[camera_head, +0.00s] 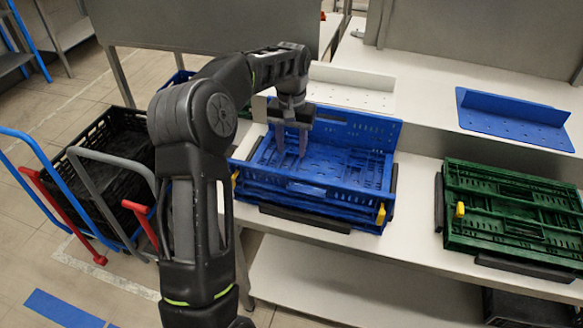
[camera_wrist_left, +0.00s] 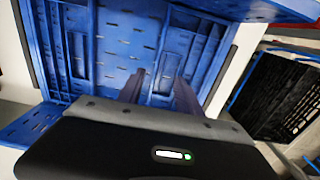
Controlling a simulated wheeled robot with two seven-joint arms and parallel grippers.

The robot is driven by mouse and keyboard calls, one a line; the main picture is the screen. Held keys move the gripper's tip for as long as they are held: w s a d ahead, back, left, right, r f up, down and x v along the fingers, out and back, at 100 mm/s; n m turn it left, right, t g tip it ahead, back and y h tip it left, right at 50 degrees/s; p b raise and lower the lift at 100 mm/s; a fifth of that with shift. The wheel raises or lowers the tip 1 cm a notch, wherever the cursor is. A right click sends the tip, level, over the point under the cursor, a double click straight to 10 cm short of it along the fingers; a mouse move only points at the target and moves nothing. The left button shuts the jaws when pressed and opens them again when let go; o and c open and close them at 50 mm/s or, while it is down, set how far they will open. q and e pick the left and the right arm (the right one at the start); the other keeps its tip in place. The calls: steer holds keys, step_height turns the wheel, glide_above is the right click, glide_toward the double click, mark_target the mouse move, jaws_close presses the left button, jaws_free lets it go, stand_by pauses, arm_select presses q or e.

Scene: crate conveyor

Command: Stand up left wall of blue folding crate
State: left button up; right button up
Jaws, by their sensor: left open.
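The blue folding crate (camera_head: 340,192) sits on the white table in the head view. Its far long wall (camera_head: 365,130) stands up, and its near side is a low rim. The left end wall appears folded down inside, partly hidden by my arm and gripper. My left gripper (camera_head: 291,150) is open and empty, fingers pointing down over the left half of the crate. In the wrist view the open fingers (camera_wrist_left: 158,90) are over slatted blue panels (camera_wrist_left: 110,40); whether they touch them I cannot tell. My right gripper is not in view.
A folded green crate (camera_head: 510,205) lies to the right on the table. A blue angled panel (camera_head: 512,118) and a white one (camera_head: 350,88) lie behind. A black crate (camera_head: 105,150) and trolley handles stand at the left. Bare table separates the crates.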

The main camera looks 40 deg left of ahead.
mark_target(292, 166)
arm_select(q)
steer(key=shift+f+p, duration=0.4)
steer(key=shift+f, duration=3.55)
steer(key=shift+c, duration=0.3)
jaws_close()
